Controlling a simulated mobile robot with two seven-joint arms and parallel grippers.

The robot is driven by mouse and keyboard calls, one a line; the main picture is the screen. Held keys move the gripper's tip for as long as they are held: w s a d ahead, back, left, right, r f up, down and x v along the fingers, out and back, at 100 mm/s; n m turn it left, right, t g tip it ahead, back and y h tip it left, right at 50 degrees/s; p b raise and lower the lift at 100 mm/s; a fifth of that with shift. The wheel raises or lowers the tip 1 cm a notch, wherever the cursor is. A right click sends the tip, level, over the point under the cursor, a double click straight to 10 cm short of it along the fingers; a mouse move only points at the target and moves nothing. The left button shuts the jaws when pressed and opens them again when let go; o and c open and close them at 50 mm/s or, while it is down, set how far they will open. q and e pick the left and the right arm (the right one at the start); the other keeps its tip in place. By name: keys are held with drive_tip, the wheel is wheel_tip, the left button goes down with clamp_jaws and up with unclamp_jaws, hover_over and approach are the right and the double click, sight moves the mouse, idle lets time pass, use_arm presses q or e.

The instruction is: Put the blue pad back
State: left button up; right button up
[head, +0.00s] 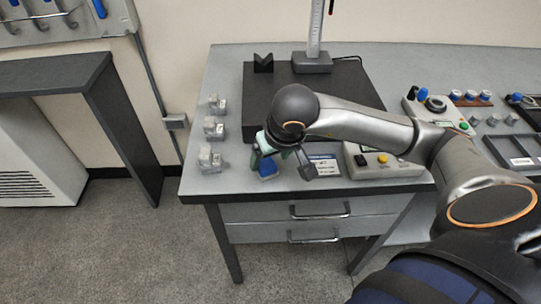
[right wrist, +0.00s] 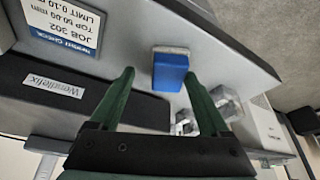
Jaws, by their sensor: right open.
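The blue pad (head: 267,171) lies near the front left of the grey bench top. In the right wrist view it shows as a blue block with a pale layer along one edge (right wrist: 171,70). My right gripper (head: 282,167) is open over the bench beside the pad. In the right wrist view its two green fingers (right wrist: 160,76) are spread, with the pad showing between their tips and nothing held. I cannot tell the exact height of the fingertips above the pad. My left gripper is not in view.
A job card (head: 323,165) lies right of the pad, and a control box (head: 381,161) with a yellow button beyond it. Several metal blocks (head: 212,130) stand along the left edge. A dark slab (head: 345,82) with a height gauge (head: 314,45) lies behind.

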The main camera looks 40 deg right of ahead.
drive_tip(key=p+v, duration=0.1)
drive_tip(key=v, duration=1.1)
